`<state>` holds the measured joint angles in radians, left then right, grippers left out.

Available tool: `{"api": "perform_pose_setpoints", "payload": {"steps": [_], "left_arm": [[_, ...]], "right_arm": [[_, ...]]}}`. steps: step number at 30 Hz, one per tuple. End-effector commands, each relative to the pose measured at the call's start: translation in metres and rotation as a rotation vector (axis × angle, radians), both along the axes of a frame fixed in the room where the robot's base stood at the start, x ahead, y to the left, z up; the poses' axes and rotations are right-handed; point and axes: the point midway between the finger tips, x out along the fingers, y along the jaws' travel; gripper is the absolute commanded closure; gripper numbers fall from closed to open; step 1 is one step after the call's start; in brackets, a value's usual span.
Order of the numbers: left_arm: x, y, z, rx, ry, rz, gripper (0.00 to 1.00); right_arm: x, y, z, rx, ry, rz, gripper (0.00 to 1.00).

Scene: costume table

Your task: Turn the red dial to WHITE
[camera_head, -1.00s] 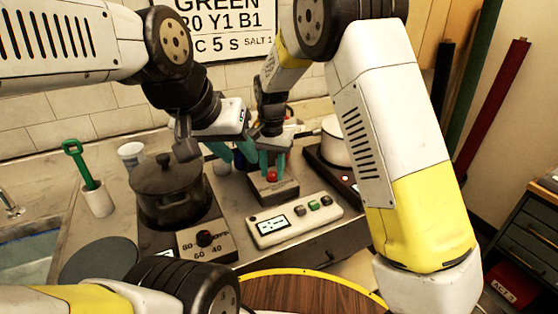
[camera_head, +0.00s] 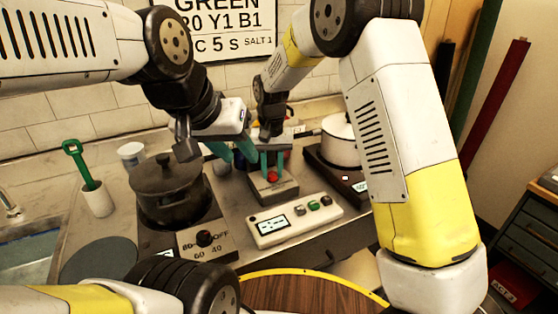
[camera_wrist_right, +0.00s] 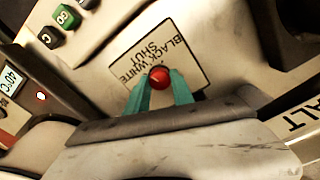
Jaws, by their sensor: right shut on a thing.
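The red dial (camera_head: 273,177) sits on a small box with a light label plate (camera_wrist_right: 188,55) reading BLACK, WHITE and SHUT. The dial also shows in the right wrist view (camera_wrist_right: 159,77), between two teal fingertips. My right gripper (camera_head: 273,167) is shut on the dial from above. A small pale mark shows on the dial's top, but I cannot tell which word it points to. My left gripper (camera_head: 235,152) hangs left of the dial box with its teal fingers apart, and I see nothing held between them.
A dark lidded pot (camera_head: 166,192) stands at left, behind a dial panel (camera_head: 206,243). A white control box (camera_head: 292,219) with a screen and buttons lies in front of the dial box. A white pot (camera_head: 340,145) stands on a hotplate at right.

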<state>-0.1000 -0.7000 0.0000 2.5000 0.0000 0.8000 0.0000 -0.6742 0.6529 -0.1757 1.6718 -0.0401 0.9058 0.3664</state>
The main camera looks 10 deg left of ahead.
Motion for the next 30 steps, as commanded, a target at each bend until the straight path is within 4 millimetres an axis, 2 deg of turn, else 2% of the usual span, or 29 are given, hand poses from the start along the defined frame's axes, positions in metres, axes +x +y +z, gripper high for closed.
{"api": "perform_pose_setpoints", "payload": {"steps": [6,15,30], "left_arm": [[0.0000,0.0000,0.0000,0.000,0.000,0.000,0.64],[0.0000,0.0000,0.0000,0.000,0.000,0.000,0.64],[0.0000,0.0000,0.0000,0.000,0.000,0.000,0.64]], "right_arm": [[0.0002,-0.0003,0.0006,0.001,0.000,0.173,1.00],[0.0002,-0.0004,0.0006,0.000,0.000,0.338,1.00],[-0.0001,0.0002,0.0007,0.000,0.000,0.405,1.00]]}}
